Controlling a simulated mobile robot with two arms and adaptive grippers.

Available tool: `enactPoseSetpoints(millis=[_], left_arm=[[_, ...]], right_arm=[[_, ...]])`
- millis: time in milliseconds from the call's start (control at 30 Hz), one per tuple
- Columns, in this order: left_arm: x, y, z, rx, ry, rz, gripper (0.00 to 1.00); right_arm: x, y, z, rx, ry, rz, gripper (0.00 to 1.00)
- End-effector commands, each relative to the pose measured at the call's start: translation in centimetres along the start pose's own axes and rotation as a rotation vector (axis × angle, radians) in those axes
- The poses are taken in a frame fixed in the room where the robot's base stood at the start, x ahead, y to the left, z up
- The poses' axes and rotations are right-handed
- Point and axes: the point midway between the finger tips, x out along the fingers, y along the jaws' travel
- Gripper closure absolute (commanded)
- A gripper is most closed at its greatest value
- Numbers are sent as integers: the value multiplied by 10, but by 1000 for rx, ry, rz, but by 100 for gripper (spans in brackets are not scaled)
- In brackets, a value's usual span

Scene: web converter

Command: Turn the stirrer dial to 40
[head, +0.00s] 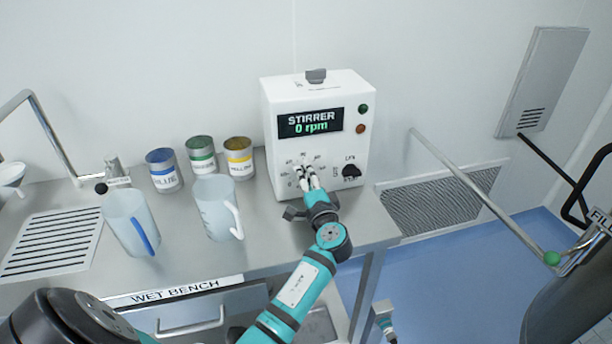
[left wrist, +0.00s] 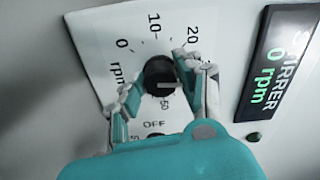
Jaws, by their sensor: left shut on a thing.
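The stirrer (head: 330,90) is a white box on the bench, and its display (head: 310,122) reads 0 rpm. Its dial, a round black knob (left wrist: 160,76) with a pale line, sits on a numbered scale in the left wrist view; 0, 10 and 20 are readable. Which mark the line points at is unclear. My left gripper (head: 308,177) is at the dial, its fingers (left wrist: 160,84) on either side of the knob and shut on it. The fingers hide part of the scale. A small teal-and-grey part at the bottom of the head view may be my right gripper (head: 383,318).
A second black knob (head: 351,170) is right of the dial, near the OFF lettering. Blue, green and yellow cans (head: 239,158) and two jugs (head: 217,208) stand on the bench left of the stirrer. A metal rail (head: 475,190) is on the right.

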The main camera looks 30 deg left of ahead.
Motion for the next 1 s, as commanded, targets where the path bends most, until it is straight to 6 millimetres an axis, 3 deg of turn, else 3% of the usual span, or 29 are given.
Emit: enactPoseSetpoints(millis=[500,1000], left_arm=[[0,-5,-2,466,2,-5,97],[1,-4,-2,690,2,-6,97]], right_arm=[[-31,0,-3,0,0,0,100],[-44,-2,-4,1,0,-4,100]])
